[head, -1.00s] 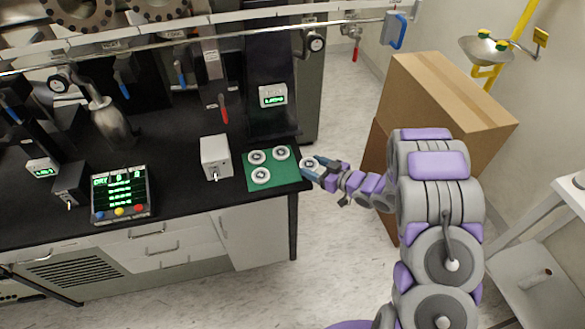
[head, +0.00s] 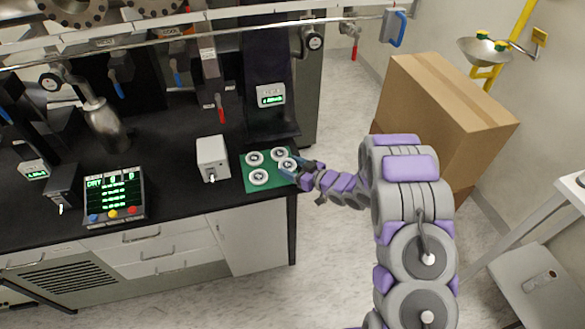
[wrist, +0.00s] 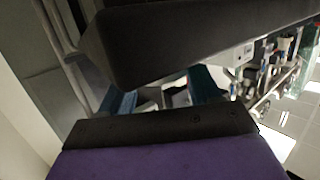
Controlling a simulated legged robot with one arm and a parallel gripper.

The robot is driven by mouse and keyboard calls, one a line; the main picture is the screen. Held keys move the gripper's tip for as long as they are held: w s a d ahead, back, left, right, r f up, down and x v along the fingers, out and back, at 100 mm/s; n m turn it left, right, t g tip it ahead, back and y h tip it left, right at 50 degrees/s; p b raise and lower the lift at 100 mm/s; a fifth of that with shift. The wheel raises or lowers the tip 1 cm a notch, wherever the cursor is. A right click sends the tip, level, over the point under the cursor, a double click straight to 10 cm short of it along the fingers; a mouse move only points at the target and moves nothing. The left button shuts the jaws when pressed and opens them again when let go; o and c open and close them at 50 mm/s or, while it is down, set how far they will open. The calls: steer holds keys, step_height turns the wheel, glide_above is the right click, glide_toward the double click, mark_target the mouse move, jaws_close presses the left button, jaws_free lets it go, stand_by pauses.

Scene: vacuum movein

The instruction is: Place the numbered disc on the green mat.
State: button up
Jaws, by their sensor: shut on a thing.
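The green mat (head: 251,184) lies at the right front corner of the black bench. Three white discs with dark centres rest on it: one at the back left (head: 254,158), one at the back right (head: 280,153) and one at the front left (head: 258,177). My gripper (head: 289,166) is shut on a fourth similar disc (head: 286,163), held over the mat's right part, close to the back right disc. I cannot tell whether the held disc touches the mat. Numbers on the discs are too small to read. In the wrist view, blue-green fingers show, mostly hidden.
A white box with a switch (head: 213,158) stands just left of the mat. A dark column with a green display (head: 270,96) stands behind it. A control panel (head: 114,196) sits further left. Cardboard boxes (head: 440,100) stand on the floor to the right.

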steer(key=shift+f, duration=0.4)
steer(key=shift+f, duration=0.2)
steer(key=o, duration=1.2)
